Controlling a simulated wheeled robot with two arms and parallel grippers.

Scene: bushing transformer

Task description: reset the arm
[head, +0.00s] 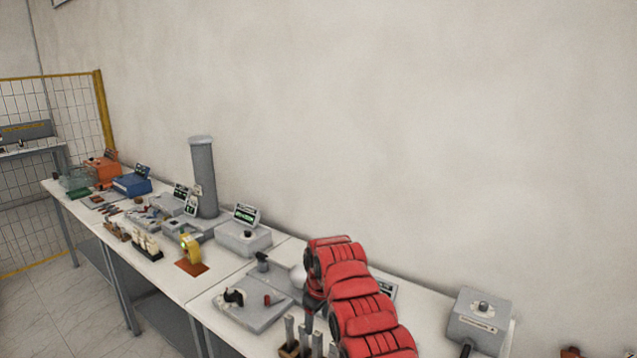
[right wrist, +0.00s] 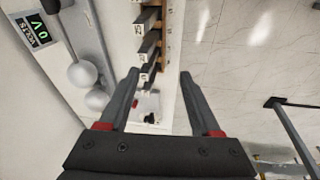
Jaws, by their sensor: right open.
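My right gripper (right wrist: 160,76) is open and empty in the right wrist view, its two dark fingers spread apart over the edge of the white table (right wrist: 177,100). In the head view my red right arm reaches over the near right part of the table and hides most of the gripper. A wooden rack with dark labelled blocks (right wrist: 149,45) stands ahead of the fingers in the right wrist view, apart from them. My left arm and gripper are not in view.
Two metal spheres (right wrist: 82,73) and a voltage display (right wrist: 33,30) lie left of the fingers. The head view shows a grey box (head: 479,318) at right, a grey plate (head: 252,308) beside my arm and a tall grey cylinder (head: 204,178). Open floor (right wrist: 240,60) lies right of the fingers.

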